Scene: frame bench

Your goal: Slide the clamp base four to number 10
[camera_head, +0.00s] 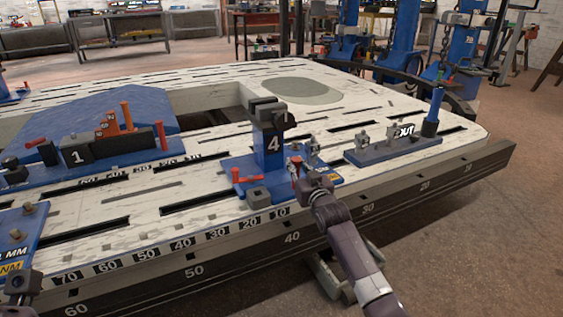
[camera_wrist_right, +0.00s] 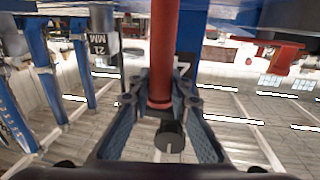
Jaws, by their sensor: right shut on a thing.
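Clamp base four (camera_head: 268,160) is a blue base with an upright post marked 4 and a dark clamp head on top, standing on the slotted white frame bench. Its front edge lies by the scale labels, close to number 10 (camera_head: 278,212) and number 20. My right gripper (camera_head: 298,170) is at the base's right front side. In the right wrist view, its fingers (camera_wrist_right: 165,100) are shut around a red rod-shaped handle (camera_wrist_right: 164,50) of the base. The fingers partly hide the handle in the head view.
Clamp base 1 (camera_head: 78,150) stands to the left on a blue plate. A blue-grey base marked OUT (camera_head: 395,148) stands to the right. Another blue plate (camera_head: 22,225) is at the left edge. Slotted bench top is clear between base four and the left plates.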

